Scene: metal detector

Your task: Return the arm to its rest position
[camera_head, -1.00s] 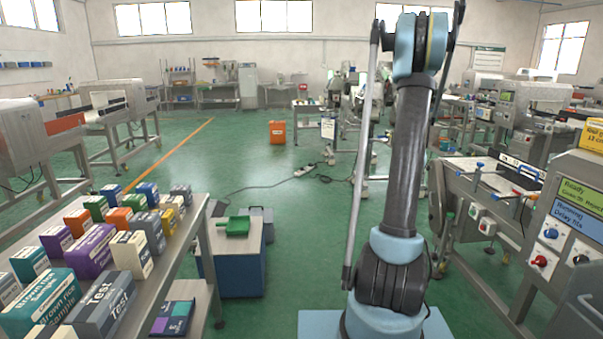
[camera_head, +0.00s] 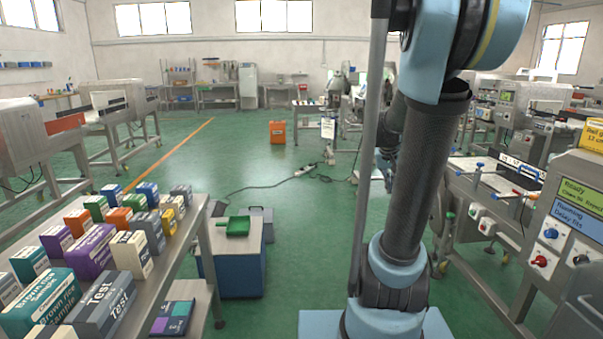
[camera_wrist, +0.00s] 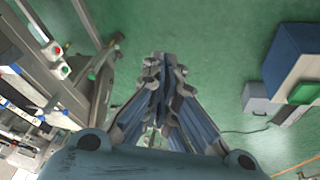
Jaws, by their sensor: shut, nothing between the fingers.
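My arm (camera_head: 412,190) rises in front of the camera in the head view, with its upper links bent back toward the camera and cut off by the top edge. My gripper is not clearly visible in the head view. In the wrist view my gripper (camera_wrist: 165,72) is shut with nothing between its fingers. It hangs over green floor, apart from every object.
A metal detector machine with a control panel (camera_head: 575,225) stands at the right. A steel table (camera_head: 207,240) with several sample boxes is at the left. A blue cabinet (camera_head: 240,274) with a green tray (camera_head: 237,226) stands beyond it.

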